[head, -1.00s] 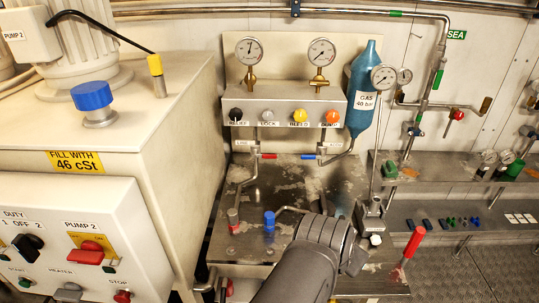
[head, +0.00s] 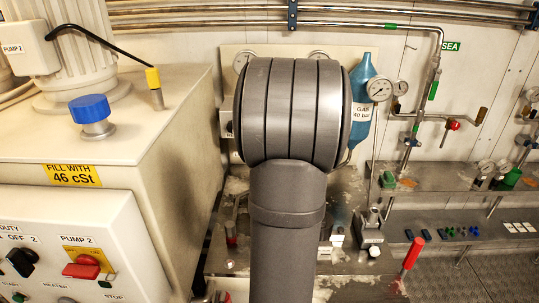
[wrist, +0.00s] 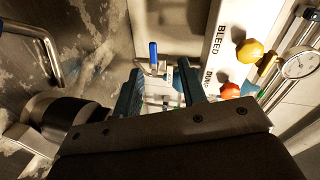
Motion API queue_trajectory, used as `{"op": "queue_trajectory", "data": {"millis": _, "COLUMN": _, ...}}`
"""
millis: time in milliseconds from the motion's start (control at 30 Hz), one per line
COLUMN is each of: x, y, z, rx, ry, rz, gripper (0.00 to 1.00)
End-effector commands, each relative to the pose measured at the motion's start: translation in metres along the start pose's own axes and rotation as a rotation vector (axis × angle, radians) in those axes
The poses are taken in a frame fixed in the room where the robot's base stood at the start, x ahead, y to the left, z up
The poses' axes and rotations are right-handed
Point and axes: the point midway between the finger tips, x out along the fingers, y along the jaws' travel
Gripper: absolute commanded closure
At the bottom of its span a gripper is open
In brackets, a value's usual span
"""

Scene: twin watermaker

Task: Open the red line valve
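In the wrist view my gripper (wrist: 158,88) is open, with its two fingers apart. A blue lever handle (wrist: 153,54) on a small metal fitting shows just beyond the fingertips; I see nothing clearly clamped. The red line valve cannot be made out in the current head view, where my arm covers the middle of the panel and its pipes. Other red parts there are a red-handled lever (head: 412,252) at lower right and a red knob (head: 453,124) on the right-hand pipes.
In the wrist view a yellow knob (wrist: 249,51), an orange-red knob (wrist: 230,91) and a gauge (wrist: 299,64) are to the right. A bent metal pipe (wrist: 48,62) is at left. The blue gas bottle (head: 361,100) and white cabinet (head: 165,130) flank my arm.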

Motion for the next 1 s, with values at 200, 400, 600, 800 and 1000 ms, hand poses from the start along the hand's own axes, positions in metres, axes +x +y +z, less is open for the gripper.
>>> {"op": "queue_trajectory", "data": {"millis": 200, "x": 0.016, "y": 0.021, "z": 0.055, "rx": 0.148, "ry": -0.033, "rz": -0.127, "gripper": 0.62}}
{"op": "queue_trajectory", "data": {"millis": 400, "x": 0.017, "y": 0.031, "z": 0.081, "rx": 0.223, "ry": -0.045, "rz": -0.203, "gripper": 0.62}}
{"op": "queue_trajectory", "data": {"millis": 600, "x": 0.023, "y": 0.03, "z": 0.085, "rx": 0.242, "ry": -0.046, "rz": -0.225, "gripper": 0.62}}
{"op": "queue_trajectory", "data": {"millis": 800, "x": 0.054, "y": 0.023, "z": 0.085, "rx": 0.241, "ry": -0.045, "rz": -0.226, "gripper": 0.62}}
{"op": "queue_trajectory", "data": {"millis": 1000, "x": 0.097, "y": 0.013, "z": 0.086, "rx": 0.24, "ry": -0.045, "rz": -0.225, "gripper": 0.62}}
